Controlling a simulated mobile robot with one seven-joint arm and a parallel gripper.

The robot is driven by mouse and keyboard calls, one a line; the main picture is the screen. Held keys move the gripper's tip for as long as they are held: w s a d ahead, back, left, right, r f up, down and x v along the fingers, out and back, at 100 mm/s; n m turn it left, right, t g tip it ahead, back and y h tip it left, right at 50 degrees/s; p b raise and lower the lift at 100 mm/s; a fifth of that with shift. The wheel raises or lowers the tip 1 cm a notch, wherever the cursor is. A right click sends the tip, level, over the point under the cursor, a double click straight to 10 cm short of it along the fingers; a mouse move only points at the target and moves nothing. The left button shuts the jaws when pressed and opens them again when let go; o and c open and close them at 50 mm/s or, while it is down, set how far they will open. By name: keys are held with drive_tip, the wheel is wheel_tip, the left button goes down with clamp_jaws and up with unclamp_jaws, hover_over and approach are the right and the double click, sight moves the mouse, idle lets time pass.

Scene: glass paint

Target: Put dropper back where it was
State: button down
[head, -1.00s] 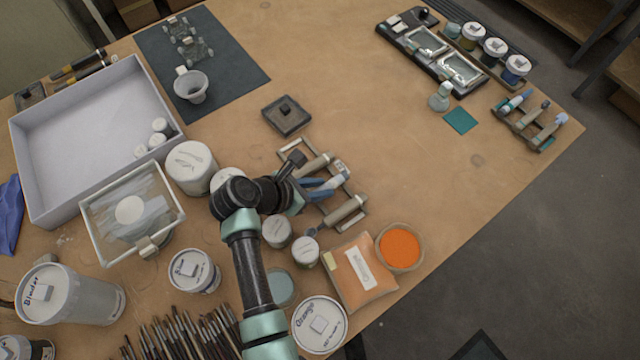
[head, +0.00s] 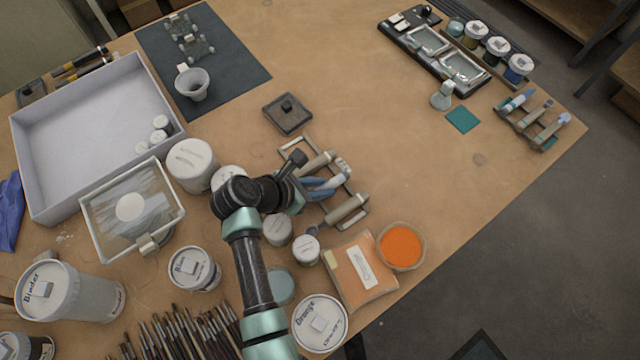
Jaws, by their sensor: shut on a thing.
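My gripper (head: 318,188) is low over a small wooden rack (head: 290,148), in the middle of the head view. It is shut on what looks like the dropper (head: 342,178), whose pale end shows just past the blue fingers. The dropper lies at the middle of the rack, between two grey-beige tools (head: 318,162) (head: 348,208). My wrist and fingers hide much of it, and I cannot tell whether it touches the rack.
White lidded jars (head: 277,230) stand close below my gripper. An orange packet (head: 362,275) and a bowl of orange powder (head: 401,246) lie to the lower right. A second rack of tools (head: 532,120) stands at the far right. The table's centre right is clear.

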drive_tip(key=c, duration=0.6)
unclamp_jaws()
drive_tip(key=shift+f, duration=0.1)
drive_tip(key=shift+a, duration=0.1)
